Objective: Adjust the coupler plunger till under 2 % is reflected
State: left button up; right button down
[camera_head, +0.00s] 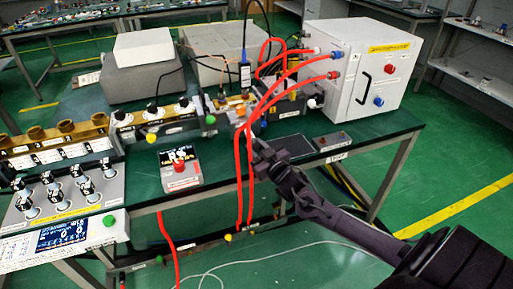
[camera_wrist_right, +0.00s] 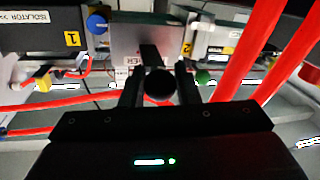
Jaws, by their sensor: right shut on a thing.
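My right gripper (camera_head: 262,150) reaches in from the lower right to the front of the waveguide line at the table's front edge. In the right wrist view, its two fingers (camera_wrist_right: 160,88) are closed on the round black knob of the coupler plunger (camera_wrist_right: 160,84). A grey block (camera_wrist_right: 145,38) with a partly hidden label lies behind the knob. In the head view the gripper and red hoses hide the plunger. A small meter (camera_head: 180,168) with a dark display and a red button stands on the table; its digits are too small to read. My left gripper is not in view.
Red hoses (camera_head: 238,180) hang close beside the right gripper and run to the white cabinet (camera_head: 362,68). Blue (camera_wrist_right: 97,22), green (camera_wrist_right: 203,76) and yellow (camera_wrist_right: 42,80) knobs flank the fingers. A control panel with a screen (camera_head: 62,238) stands at lower left.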

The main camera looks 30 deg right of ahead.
jog(key=shift+w+d, duration=0.2)
jog(key=shift+w, duration=0.55)
jog(key=c, duration=1.1)
grip_release()
jog(key=shift+s+f, duration=0.15)
jog(key=shift+s, duration=0.45)
jog(key=s, duration=0.6)
jog(key=shift+s+a, duration=0.15)
jog(key=shift+s, duration=0.2)
